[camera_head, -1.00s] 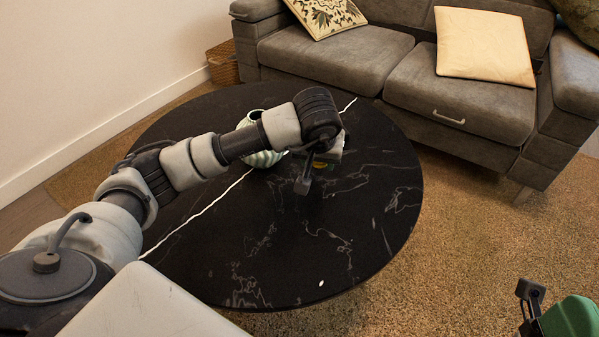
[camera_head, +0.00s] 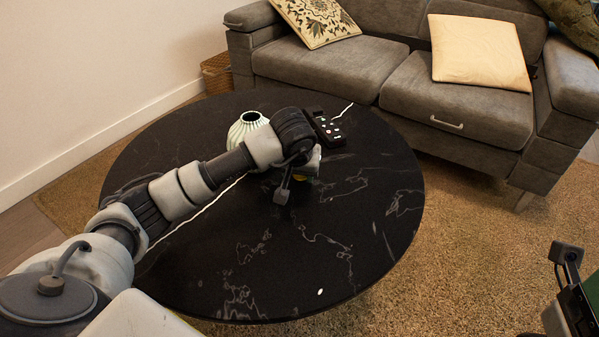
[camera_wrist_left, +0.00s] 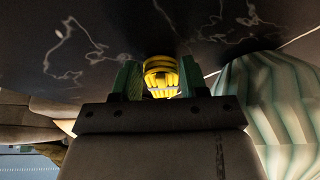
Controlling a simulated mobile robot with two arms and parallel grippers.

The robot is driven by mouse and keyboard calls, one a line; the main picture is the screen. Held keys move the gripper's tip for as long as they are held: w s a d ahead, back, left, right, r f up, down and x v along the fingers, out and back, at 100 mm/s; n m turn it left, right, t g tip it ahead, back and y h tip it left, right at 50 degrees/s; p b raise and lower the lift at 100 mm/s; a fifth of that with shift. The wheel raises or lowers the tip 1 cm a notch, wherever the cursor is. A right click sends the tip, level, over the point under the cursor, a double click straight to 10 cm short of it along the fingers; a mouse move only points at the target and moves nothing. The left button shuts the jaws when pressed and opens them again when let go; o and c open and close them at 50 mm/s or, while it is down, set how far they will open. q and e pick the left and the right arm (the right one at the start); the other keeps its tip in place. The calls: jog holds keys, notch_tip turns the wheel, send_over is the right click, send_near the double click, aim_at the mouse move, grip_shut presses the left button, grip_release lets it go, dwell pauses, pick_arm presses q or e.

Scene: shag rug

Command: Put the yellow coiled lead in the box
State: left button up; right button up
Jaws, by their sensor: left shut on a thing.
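The yellow coiled lead (camera_wrist_left: 161,72) sits between the green finger pads of my left gripper (camera_wrist_left: 159,82) in the left wrist view. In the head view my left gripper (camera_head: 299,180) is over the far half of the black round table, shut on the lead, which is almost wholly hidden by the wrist. I cannot make out a box in either view.
The black marble table (camera_head: 290,265) is clear at its front and right. A pale green ribbed vase (camera_head: 248,128) stands behind my left forearm, and shows close by in the wrist view (camera_wrist_left: 262,105). A dark remote (camera_head: 326,128) lies beyond my wrist. A grey sofa (camera_head: 340,68) stands behind.

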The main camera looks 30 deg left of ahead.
pick_arm(q)
jog(key=shift+f, duration=0.2)
jog(key=o, duration=1)
